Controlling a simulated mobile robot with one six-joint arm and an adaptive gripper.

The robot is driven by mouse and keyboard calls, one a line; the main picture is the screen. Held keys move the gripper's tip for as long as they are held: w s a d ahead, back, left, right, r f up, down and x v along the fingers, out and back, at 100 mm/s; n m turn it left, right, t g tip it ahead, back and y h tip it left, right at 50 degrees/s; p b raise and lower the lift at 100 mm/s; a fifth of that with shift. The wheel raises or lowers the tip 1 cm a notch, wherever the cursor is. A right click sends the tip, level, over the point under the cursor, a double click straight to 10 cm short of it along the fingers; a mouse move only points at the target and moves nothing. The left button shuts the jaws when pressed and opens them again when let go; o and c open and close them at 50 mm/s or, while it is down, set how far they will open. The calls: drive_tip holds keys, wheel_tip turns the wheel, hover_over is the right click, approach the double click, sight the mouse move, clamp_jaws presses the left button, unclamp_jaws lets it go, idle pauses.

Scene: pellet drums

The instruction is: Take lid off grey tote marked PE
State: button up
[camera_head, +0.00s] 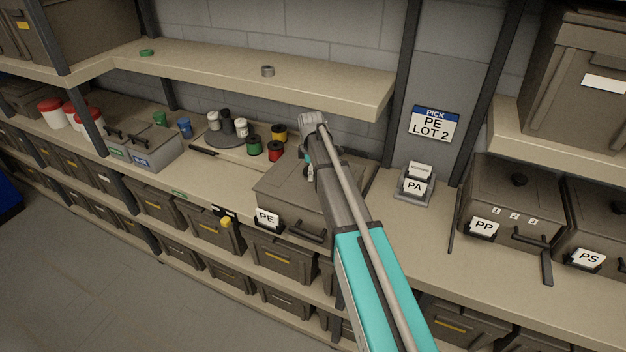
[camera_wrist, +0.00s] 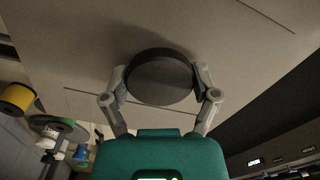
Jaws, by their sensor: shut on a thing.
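The grey tote marked PE (camera_head: 283,218) stands on the bench shelf, with a white PE card in a black holder and a dark handle on its front. Its flat grey lid (camera_head: 280,184) sits on top, and my arm hides its right part. In the wrist view, my gripper (camera_wrist: 163,84) has its two fingers closed on opposite sides of a round dark knob (camera_wrist: 160,75) on the lid (camera_wrist: 200,30). In the head view the knob is hidden, and only a bit of my gripper shows beside my arm. I see no clear gap under the lid.
A card stand marked PA (camera_head: 416,187) stands right of the tote, and the PP tote (camera_head: 510,200) is farther right. Coloured spools (camera_head: 276,151) stand behind-left. An upper shelf (camera_head: 250,78) overhangs the back. Bench beside the PA stand is clear.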

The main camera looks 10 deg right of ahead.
drive_tip(key=shift+c, duration=0.6)
drive_tip(key=shift+r, duration=0.2)
wheel_tip(320, 180, up, 2)
drive_tip(key=p, duration=0.2)
drive_tip(key=shift+r+p, duration=0.1)
drive_tip(key=shift+p, duration=0.25)
drive_tip(key=s+a+r+p, duration=0.2)
drive_tip(key=s+r+p, duration=0.8)
drive_tip(key=s, duration=0.3)
drive_tip(key=shift+s+a+r, duration=0.2)
drive_tip(key=shift+s+a, duration=0.15)
